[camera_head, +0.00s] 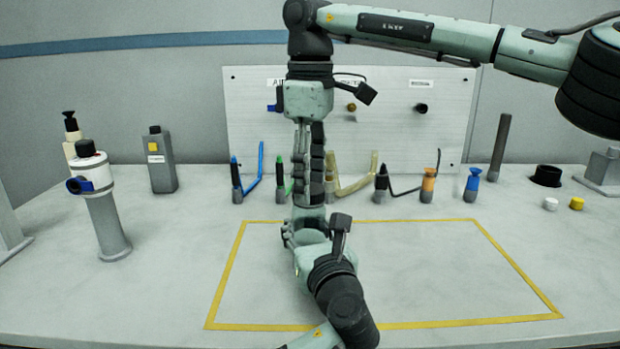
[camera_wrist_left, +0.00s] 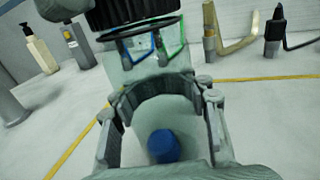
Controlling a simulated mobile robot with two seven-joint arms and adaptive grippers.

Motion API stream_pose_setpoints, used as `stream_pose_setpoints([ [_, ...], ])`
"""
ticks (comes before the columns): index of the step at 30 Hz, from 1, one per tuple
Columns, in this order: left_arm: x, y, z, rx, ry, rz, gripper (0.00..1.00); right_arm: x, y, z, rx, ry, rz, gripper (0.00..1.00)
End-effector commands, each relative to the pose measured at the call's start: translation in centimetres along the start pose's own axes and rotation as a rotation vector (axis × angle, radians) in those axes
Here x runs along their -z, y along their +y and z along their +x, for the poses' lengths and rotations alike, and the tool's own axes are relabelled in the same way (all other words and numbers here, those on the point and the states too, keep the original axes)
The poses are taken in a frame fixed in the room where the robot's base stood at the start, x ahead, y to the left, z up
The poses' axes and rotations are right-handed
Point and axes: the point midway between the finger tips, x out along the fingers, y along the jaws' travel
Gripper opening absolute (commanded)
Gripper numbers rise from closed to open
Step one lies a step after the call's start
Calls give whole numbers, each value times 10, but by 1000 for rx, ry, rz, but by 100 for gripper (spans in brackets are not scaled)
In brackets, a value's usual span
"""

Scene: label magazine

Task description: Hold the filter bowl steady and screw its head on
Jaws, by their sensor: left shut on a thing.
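The filter bowl (camera_wrist_left: 140,66) is a clear, pale upright cylinder in the left wrist view. My left gripper (camera_wrist_left: 155,92) is closed around it, with curved pads against its wall; the same gripper (camera_head: 308,232) shows in the head view. A blue round part (camera_wrist_left: 163,146) shows low between the fingers. A dark ribbed piece, seemingly the filter head (camera_wrist_left: 135,12), is right above the bowl, with a thin dark ring below it. My right gripper (camera_head: 310,195) points straight down directly above the left one. Its fingers are seen edge-on, so its grip is unclear. The arms mostly hide the bowl in the head view.
A grey post with a white and blue top (camera_head: 105,205) and a grey bottle (camera_head: 160,162) stand left. Several stands with coloured hooks line the back before a grey panel (camera_head: 440,110). A yellow outline (camera_head: 440,324) bounds clear table right of the grippers.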

Motion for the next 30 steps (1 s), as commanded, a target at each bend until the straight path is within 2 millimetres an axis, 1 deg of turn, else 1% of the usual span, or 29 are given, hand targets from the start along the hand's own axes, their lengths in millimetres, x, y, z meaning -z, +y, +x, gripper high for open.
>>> stream_pose_setpoints([
  [11,1,0,0,0,1,1,0,0,0,-1,0,-1,-1,65],
  [14,1,0,0,0,1,1,0,0,0,-8,-1,0,-1,65],
  [21,1,0,0,0,1,1,0,0,0,-39,-1,0,0,65],
  [24,1,0,0,0,1,1,0,0,0,-44,1,-1,-1,65],
  [29,1,0,0,0,1,1,0,0,0,-44,2,-2,-2,65],
  [30,1,0,0,0,1,1,0,0,0,-44,1,-2,-2,64],
])
